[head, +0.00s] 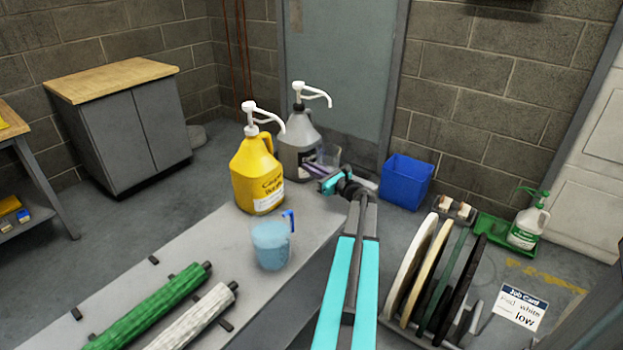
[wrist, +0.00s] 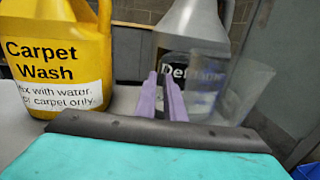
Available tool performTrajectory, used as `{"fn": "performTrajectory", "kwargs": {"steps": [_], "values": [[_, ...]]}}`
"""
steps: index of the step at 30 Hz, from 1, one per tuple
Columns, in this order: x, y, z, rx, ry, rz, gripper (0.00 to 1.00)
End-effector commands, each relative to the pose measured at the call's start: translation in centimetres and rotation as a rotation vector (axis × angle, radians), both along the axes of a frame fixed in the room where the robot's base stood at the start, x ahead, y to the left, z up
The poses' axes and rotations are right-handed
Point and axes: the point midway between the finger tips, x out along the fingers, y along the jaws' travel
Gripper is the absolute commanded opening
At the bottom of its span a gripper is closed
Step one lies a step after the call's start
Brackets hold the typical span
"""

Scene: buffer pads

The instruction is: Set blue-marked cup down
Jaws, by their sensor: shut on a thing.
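A clear, see-through cup (head: 328,157) is at my gripper (head: 335,180), past the far end of the grey bench top (head: 215,235). In the wrist view the clear cup (wrist: 248,90) leans right of the purple fingers (wrist: 168,97), overlapping the grey jug behind. Another cup with a blue handle and pale blue body (head: 270,245) stands upright on the bench, left of my arm and apart from my gripper. I cannot tell whether the held cup touches any surface.
A yellow Carpet Wash jug (head: 257,175) and a grey pump jug (head: 298,140) stand close by the gripper. Green (head: 150,305) and white (head: 195,318) rolls lie on the near bench. A blue bin (head: 406,182) and a rack of discs (head: 435,275) stand right.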

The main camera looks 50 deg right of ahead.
Motion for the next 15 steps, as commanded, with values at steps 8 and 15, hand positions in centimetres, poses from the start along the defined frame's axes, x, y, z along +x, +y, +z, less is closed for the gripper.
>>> {"fn": "performTrajectory", "kwargs": {"steps": [8,15], "values": [[0.0,0.0,-0.2,0.0,0.0,-0.001,0.0],[-0.1,-0.1,-1.2,0.002,0.001,-0.001,0.0]]}}
